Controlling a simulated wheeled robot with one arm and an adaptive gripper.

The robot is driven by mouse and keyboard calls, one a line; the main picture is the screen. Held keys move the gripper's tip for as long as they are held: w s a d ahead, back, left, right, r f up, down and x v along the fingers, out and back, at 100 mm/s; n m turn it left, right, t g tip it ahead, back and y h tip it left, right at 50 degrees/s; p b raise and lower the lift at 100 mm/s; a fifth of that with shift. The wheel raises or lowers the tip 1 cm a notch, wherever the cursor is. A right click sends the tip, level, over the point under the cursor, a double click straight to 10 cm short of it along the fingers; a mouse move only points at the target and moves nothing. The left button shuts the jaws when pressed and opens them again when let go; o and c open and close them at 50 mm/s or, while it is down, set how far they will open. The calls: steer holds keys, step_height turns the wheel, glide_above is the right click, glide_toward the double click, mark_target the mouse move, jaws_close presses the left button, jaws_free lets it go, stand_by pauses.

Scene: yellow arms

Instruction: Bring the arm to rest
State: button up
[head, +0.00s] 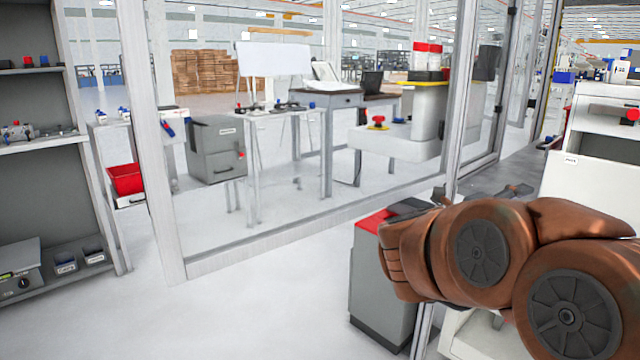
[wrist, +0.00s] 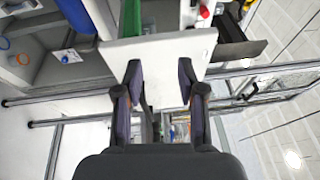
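My arm, copper-brown with grey joint caps, fills the lower right of the head view. My gripper (wrist: 160,72) shows in the wrist view with its two dark fingers spread apart and nothing seen between them. A white flat panel (wrist: 158,48) lies beyond the fingertips; I cannot tell how far off it is.
A grey cabinet with a red top (head: 372,222) stands just left of my arm. A white cabinet (head: 590,160) is at the right. A glass partition with a metal frame (head: 160,150) crosses ahead. Grey shelving (head: 40,180) stands left. The floor (head: 250,310) in front is clear.

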steer(key=w+a+r+n+t+y+p, duration=0.4)
steer(key=w+a+n+t+y, duration=0.1)
steer(key=a+n, duration=0.2)
steer(key=w+a+r+n+t+y+p, duration=0.4)
steer(key=w+a+n+t+y, duration=0.15)
steer(key=a, duration=0.25)
steer(key=s+a+f+n+g+y+p, duration=0.1)
steer(key=s+a+n+g+y+p, duration=0.1)
steer(key=s+a+n+y+p, duration=0.25)
steer(key=s+a+f+n+g+y+p, duration=0.1)
steer(key=a+n+y, duration=0.35)
steer(key=a, duration=0.35)
steer(key=s+a+f+n+g+y+p, duration=0.1)
steer(key=s+a+f+n+g+p, duration=0.2)
steer(key=s, duration=0.4)
steer(key=s+a+f+n+g+p, duration=0.1)
steer(key=s+f+n+g+p, duration=0.1)
steer(key=s+n+g+p, duration=0.4)
steer(key=s+d+n+g+h+p, duration=0.1)
steer(key=s+d+g+p, duration=0.1)
steer(key=s, duration=1)
steer(key=s+d+n+g+h+p, duration=0.1)
steer(key=s+d+g, duration=0.3)
steer(key=s, duration=0.7)
steer(key=shift+s+d+f+h+p, duration=0.2)
steer(key=shift+s+d+h+p, duration=0.2)
steer(key=shift+d, duration=0.85)
